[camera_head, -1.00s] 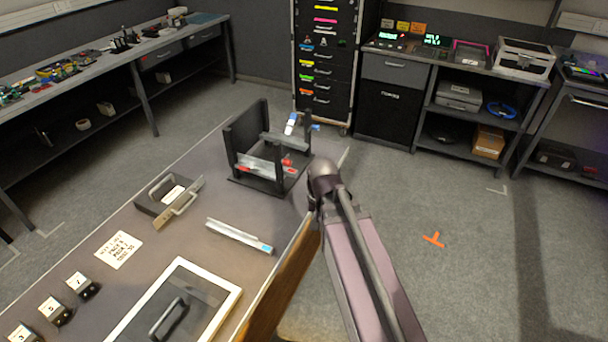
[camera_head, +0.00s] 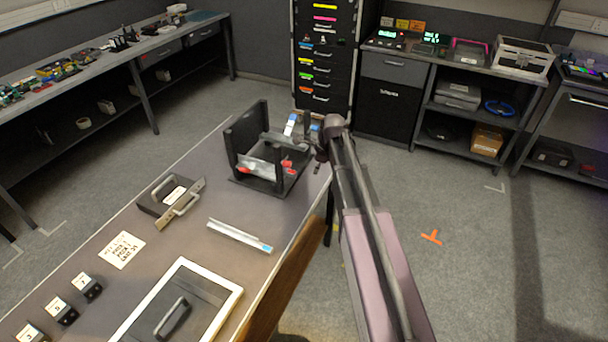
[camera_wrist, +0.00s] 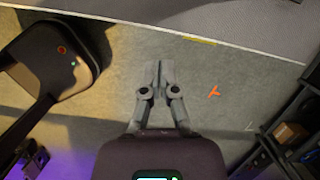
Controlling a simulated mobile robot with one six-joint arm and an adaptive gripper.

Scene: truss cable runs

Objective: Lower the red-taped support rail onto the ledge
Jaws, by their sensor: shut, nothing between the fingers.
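A black frame stand (camera_head: 243,133) stands at the far end of the workbench. A pale rail with red ends, the red-taped support rail (camera_head: 258,169), lies low across the stand. I cannot tell from here whether it rests flat on a ledge. A blue-taped piece (camera_head: 290,125) leans at the back of the stand. My gripper (camera_head: 321,160) hangs just right of the stand, small and dark in the head view. In the wrist view my gripper (camera_wrist: 160,68) has its fingers together, empty, over bare floor; neither rail nor stand shows there.
A blue-ended rail (camera_head: 238,235) lies on the bench (camera_head: 185,238). Nearer are a handled box (camera_head: 158,198), a paper note (camera_head: 122,250), a white-rimmed tray (camera_head: 232,295) and small numbered blocks (camera_head: 88,285). The floor right of the bench is open.

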